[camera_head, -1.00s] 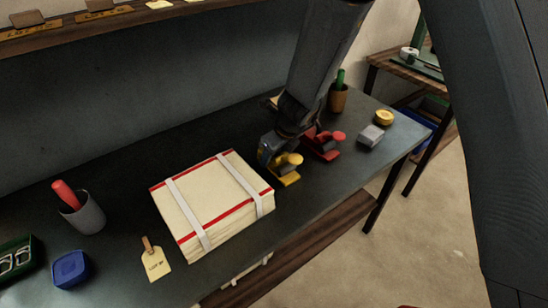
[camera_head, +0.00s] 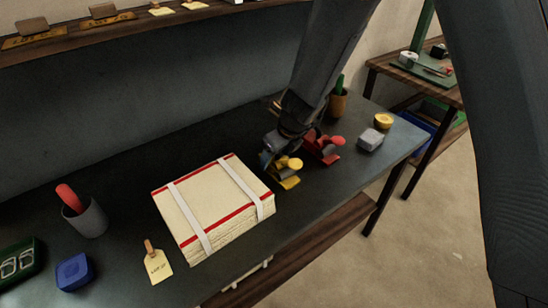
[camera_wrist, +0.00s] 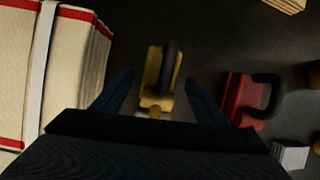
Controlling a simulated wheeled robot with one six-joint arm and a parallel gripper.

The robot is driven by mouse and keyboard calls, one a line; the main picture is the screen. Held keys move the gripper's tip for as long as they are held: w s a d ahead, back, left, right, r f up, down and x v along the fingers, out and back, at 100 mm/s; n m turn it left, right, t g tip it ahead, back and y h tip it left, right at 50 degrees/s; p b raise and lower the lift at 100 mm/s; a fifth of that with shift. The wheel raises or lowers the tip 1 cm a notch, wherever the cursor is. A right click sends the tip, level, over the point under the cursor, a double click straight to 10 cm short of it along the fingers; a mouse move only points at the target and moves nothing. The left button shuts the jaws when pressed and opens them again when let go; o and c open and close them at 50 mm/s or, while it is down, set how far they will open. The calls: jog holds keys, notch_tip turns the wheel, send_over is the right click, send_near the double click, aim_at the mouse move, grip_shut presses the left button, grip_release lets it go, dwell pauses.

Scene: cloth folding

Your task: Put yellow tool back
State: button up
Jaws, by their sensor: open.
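The yellow tool (camera_head: 287,174) stands on the dark table just right of the strapped cloth stack. In the wrist view the yellow tool (camera_wrist: 157,80), with a dark curved handle, lies ahead of and between my fingers. My gripper (camera_head: 270,158) is low over the table, right behind the yellow tool. In the wrist view my gripper (camera_wrist: 158,95) is open, one finger on each side of the tool, with dark gaps visible. It holds nothing. Part of the tool is hidden behind my gripper in the head view.
A similar red tool (camera_head: 324,146) stands close on the right. The strapped cloth stack (camera_head: 213,205) is close on the left. A grey block (camera_head: 370,139), a yellow round tin (camera_head: 383,121) and a brown cup (camera_head: 338,103) stand farther right. A tag (camera_head: 157,264) lies at front left.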

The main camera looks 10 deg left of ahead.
aim_at(283, 163)
jog(key=p+v, duration=0.3)
jog(key=v, duration=0.6)
jog(key=shift+s+r, duration=0.15)
jog(key=shift+r, duration=0.05)
jog(key=s+d+r+n+h, duration=0.1)
jog(key=s+d+n, duration=0.3)
jog(key=d+n, duration=0.4)
jog(key=s+d+r+n+h, duration=0.1)
jog(key=s+d+r+n, duration=0.2)
jog(key=s+d+n, duration=0.2)
jog(key=s+d+r+n+g+h, duration=0.1)
jog(key=s+d+r+n, duration=0.2)
jog(key=d+n, duration=0.8)
jog(key=s+d, duration=0.2)
jog(key=d, duration=0.4)
jog(key=shift+d+n, duration=0.25)
jog(key=shift+n, duration=0.15)
jog(key=shift+s, duration=0.1)
notch_tip(283, 163, down, 3)
jog(key=b, duration=0.3)
jog(key=shift+f, duration=0.15)
